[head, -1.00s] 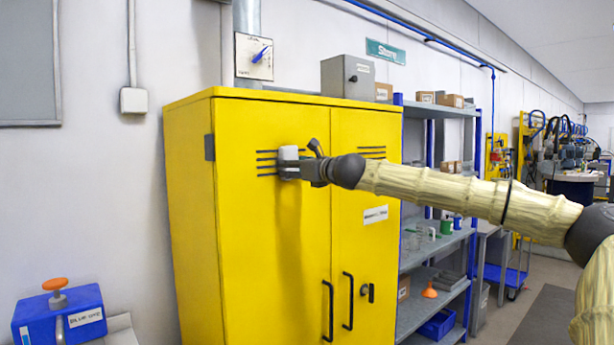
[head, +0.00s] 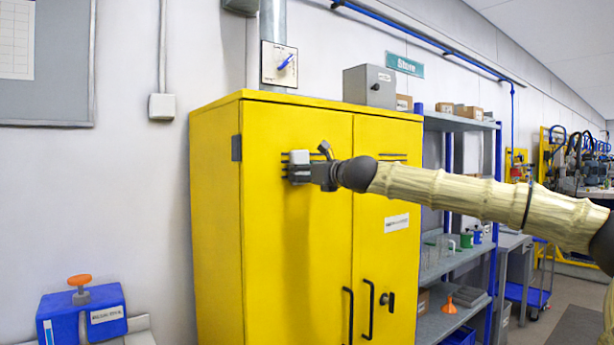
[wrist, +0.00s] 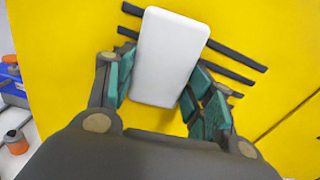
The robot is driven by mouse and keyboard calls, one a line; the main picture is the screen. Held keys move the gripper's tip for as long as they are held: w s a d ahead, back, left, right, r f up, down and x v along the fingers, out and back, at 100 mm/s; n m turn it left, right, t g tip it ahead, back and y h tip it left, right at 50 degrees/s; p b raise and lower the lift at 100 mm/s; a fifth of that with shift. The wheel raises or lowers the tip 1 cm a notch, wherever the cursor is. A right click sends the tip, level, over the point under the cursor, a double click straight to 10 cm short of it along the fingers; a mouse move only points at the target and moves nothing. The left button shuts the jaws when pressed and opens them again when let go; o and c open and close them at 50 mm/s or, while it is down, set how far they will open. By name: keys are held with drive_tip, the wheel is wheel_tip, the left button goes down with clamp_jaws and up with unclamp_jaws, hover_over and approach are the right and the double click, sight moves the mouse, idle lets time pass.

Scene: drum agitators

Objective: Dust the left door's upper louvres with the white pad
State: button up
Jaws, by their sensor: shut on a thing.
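The yellow cabinet's left door (head: 292,230) is closed, with dark louvre slots near its top. The louvres (wrist: 232,65) show in the wrist view, running out on both sides of the pad. The white pad (wrist: 170,57) is a rounded block between my gripper's teal-lined fingers (wrist: 160,92). The pad (head: 299,157) lies over the louvres in the head view, covering their middle. My gripper (head: 300,172) is shut on the pad in front of the left door. Whether the pad touches the slats cannot be told for certain.
The right door (head: 388,250) has its own louvres, partly behind my arm. Black handles (head: 369,310) stand out lower down. A blue box with an orange knob (head: 80,312) is at lower left. A shelf rack (head: 450,262) stands to the right.

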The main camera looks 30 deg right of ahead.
drive_tip(key=shift+a, duration=0.15)
drive_tip(key=s, duration=0.6)
drive_tip(key=shift+d+p, duration=0.25)
drive_tip(key=shift+p, duration=0.2)
drive_tip(key=shift+r, duration=0.1)
drive_tip(key=shift+s+d+p, duration=0.15)
drive_tip(key=shift+s+p, duration=0.7)
drive_tip(key=shift+s, duration=0.7)
drive_tip(key=shift+w, duration=0.15)
drive_tip(key=w+b, duration=0.1)
drive_tip(key=w, duration=0.5)
drive_tip(key=shift+w+a, duration=0.25)
drive_tip(key=shift+a, duration=0.05)
